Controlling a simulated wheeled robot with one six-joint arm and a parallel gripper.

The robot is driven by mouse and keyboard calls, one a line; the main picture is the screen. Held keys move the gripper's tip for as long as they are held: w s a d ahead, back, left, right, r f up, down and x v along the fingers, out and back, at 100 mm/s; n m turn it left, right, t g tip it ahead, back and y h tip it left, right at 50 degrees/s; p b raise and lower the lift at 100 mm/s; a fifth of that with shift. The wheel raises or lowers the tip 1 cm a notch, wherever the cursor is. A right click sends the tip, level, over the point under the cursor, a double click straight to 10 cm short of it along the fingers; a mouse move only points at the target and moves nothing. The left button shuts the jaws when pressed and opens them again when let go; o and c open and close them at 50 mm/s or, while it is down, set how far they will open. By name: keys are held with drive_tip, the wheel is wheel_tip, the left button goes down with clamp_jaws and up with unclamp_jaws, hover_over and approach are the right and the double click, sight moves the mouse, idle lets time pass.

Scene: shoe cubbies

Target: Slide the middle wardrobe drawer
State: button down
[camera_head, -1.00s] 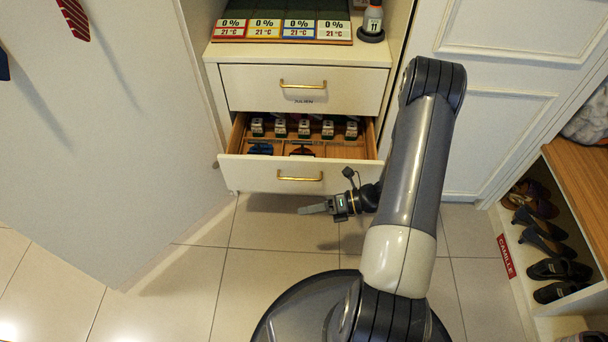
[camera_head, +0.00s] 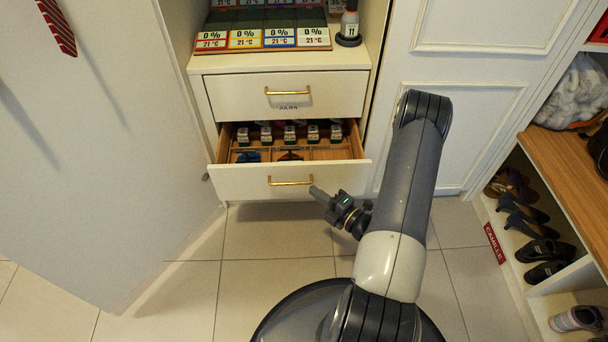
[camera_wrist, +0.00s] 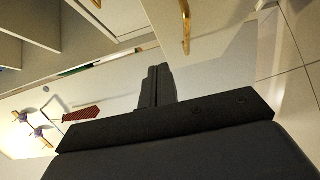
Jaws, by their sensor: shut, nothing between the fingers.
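The open drawer (camera_head: 236,182) is the lower of two drawers seen in the head view, below a closed one. It is pulled out, and small bottles and dividers show inside. Its brass handle (camera_head: 291,182) is on the front panel; a brass handle (camera_wrist: 186,27) also shows at the top of the wrist view. My gripper (camera_head: 316,191) is shut and empty, just right of the open drawer's handle and close to the front panel. Whether it touches the handle or panel, I cannot tell. In the wrist view its shut fingers (camera_wrist: 157,84) point up, left of the handle.
The closed upper drawer (camera_head: 240,97) carries a JULIEN label. Above it stand price-like cards (camera_head: 263,38) and a bottle (camera_head: 350,23). A white panel (camera_head: 95,150) stands at left, shoe cubbies (camera_head: 515,290) at right. The tiled floor before the drawer is clear.

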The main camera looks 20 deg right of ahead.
sight(294, 166)
drive_tip(key=w+b, duration=0.1)
drive_tip(key=w, duration=0.2)
drive_tip(key=w+a+b, duration=0.1)
drive_tip(key=w, duration=0.3)
drive_tip(key=shift+w+a, duration=0.1)
drive_tip(key=shift+a, duration=0.1)
drive_tip(key=shift+w+d, duration=0.15)
drive_tip(key=shift+w, duration=0.4)
drive_tip(key=shift+w, duration=0.1)
